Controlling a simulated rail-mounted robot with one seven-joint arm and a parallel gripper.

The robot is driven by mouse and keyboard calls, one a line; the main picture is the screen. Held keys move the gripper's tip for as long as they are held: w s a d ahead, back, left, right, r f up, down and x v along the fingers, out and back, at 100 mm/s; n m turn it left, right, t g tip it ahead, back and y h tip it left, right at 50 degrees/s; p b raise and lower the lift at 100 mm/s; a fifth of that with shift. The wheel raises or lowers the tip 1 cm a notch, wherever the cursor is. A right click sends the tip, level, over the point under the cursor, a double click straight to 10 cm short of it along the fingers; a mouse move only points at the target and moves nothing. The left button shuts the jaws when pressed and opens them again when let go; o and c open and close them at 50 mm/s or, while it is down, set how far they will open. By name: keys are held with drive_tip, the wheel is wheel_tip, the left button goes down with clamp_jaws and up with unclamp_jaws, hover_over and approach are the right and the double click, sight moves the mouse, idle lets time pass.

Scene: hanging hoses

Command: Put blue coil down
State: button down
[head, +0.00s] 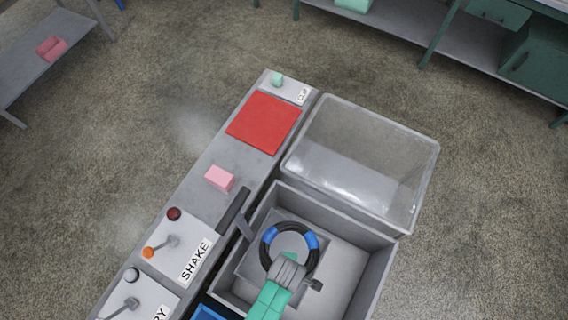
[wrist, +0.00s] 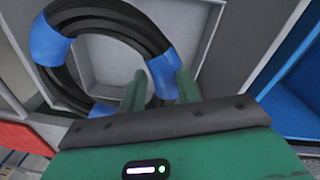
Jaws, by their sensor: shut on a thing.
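The blue coil (head: 291,226) is a black hose ring with blue bands. My green gripper (head: 290,264) is shut on the coil's near side. In the wrist view the coil (wrist: 112,14) fills the upper left, and my gripper's two fingers (wrist: 159,88) stand either side of a blue-banded stretch of it. The gripped part is partly hidden.
The box's clear lid (head: 360,160) stands open at its far side. Left of the box, a grey counter holds a red mat (head: 264,122), a pink block (head: 219,178) and a SHAKE panel (head: 180,250) with a lever. A blue bin (wrist: 305,95) lies right in the wrist view.

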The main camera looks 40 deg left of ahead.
drive_tip(key=shift+s+a+f+n, duration=0.1)
drive_tip(key=shift+s+f+n, duration=0.7)
drive_tip(key=shift+f, duration=0.25)
wheel_tip(320, 180, down, 10)
drive_tip(key=b, duration=0.3)
drive_tip(key=c, duration=1)
unclamp_jaws()
drive_tip(key=r+p, duration=0.1)
drive_tip(key=r, duration=0.3)
drive_tip(key=r+p, duration=0.1)
drive_tip(key=r, duration=0.3)
drive_tip(key=r+p, duration=0.1)
drive_tip(key=r, duration=0.3)
drive_tip(key=shift+s+d, duration=0.25)
drive_tip(key=shift+d, duration=0.05)
drive_tip(key=shift+w+r, duration=0.1)
